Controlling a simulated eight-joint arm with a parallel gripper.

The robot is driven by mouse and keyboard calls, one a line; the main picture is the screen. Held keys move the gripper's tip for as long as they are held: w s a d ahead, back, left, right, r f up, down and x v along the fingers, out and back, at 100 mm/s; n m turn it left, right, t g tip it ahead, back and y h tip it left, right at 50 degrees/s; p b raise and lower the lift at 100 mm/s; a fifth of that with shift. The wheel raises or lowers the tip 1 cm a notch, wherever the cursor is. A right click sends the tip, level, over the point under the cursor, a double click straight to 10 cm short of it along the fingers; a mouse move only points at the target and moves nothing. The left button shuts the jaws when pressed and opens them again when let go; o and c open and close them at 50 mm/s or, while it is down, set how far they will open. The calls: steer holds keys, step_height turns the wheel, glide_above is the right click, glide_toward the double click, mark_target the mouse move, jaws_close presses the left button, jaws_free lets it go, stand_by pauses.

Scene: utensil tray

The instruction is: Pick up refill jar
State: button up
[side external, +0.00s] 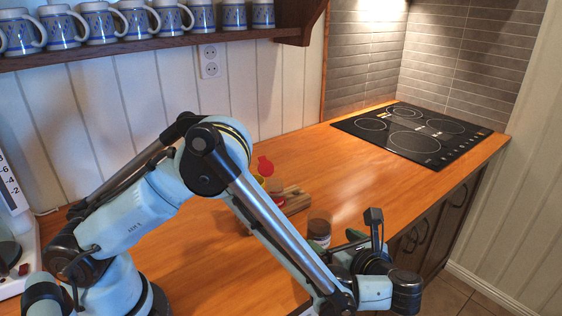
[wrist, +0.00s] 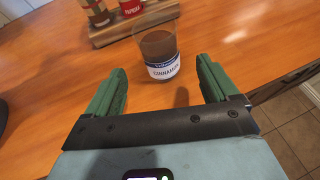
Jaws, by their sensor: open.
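A clear jar (wrist: 160,57) with brown contents and a white and blue label reading "CINNAMON" stands upright on the wooden counter. In the side external view the jar (side external: 319,232) stands near the counter's front edge, partly hidden low down by my arm. My gripper (wrist: 160,82) is open, its two green fingers apart on the left and right. In the wrist view the jar shows between and just beyond the fingertips, and I see no contact. In the side external view my gripper is mostly hidden by my own wrist.
A wooden rack (wrist: 125,30) with jars, including a red-labelled paprika jar (wrist: 131,5), stands behind the cinnamon jar. A black cooktop (side external: 412,132) lies at the far right. Mugs (side external: 100,22) line a wall shelf. The counter between rack and cooktop is clear.

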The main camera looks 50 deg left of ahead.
mark_target(320, 218)
steer(key=x, duration=0.7)
steer(key=shift+a+f, duration=0.1)
steer(key=shift+a, duration=0.1)
steer(key=c, duration=1.2)
steer(key=shift+o, duration=0.2)
steer(key=shift+r, duration=5.05)
